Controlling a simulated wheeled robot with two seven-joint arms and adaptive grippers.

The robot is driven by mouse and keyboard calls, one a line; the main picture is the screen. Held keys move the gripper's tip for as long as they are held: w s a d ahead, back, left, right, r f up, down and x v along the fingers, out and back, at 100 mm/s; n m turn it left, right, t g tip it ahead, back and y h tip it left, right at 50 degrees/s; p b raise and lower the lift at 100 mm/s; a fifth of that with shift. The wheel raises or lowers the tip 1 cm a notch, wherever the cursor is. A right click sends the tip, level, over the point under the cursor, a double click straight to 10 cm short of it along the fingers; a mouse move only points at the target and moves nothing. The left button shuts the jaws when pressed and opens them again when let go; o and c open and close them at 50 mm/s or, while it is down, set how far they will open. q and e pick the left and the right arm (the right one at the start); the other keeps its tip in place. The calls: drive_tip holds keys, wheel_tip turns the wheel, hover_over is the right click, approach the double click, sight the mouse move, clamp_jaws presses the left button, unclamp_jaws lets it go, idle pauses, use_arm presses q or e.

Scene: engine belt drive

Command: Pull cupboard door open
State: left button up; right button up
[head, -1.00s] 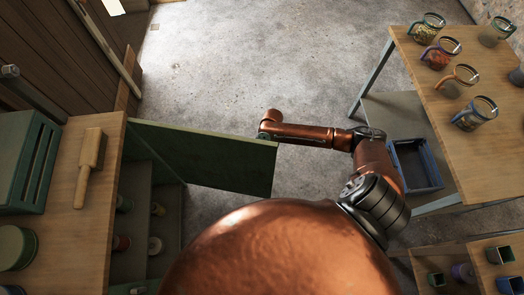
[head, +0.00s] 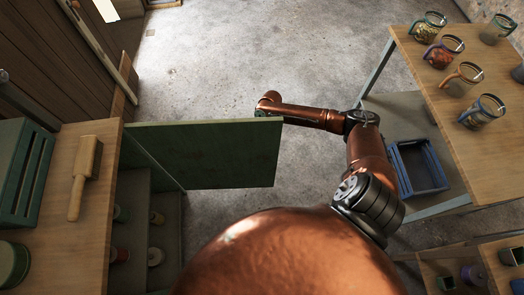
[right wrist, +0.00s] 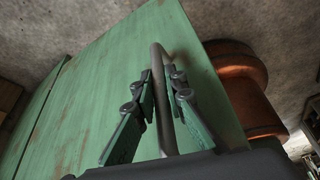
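The green cupboard door (head: 215,155) stands wide open in the head view, jutting right from the cupboard under the left workbench. Its inner side shows there. In the right wrist view, the door's worn green face (right wrist: 105,75) fills much of the picture, with a grey bar handle (right wrist: 160,65) on it. My right gripper (right wrist: 161,78) has its two fingers on either side of the handle, closed on it near the tips. In the head view my copper right arm (head: 305,115) reaches to the door's free edge, and the door hides the gripper. My left gripper is out of view.
A wooden mallet (head: 86,175) and a green slatted crate (head: 25,165) sit on the left workbench (head: 95,235). Cupboard shelves hold small cans (head: 155,250). Right, a table (head: 475,115) carries several mugs, with a blue crate (head: 418,168) below. The floor (head: 240,60) beyond the door is clear.

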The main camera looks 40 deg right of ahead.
drive_tip(key=o, duration=0.4)
drive_tip(key=shift+o, duration=0.2)
drive_tip(key=v, duration=1.2)
drive_tip(key=shift+a, duration=0.1)
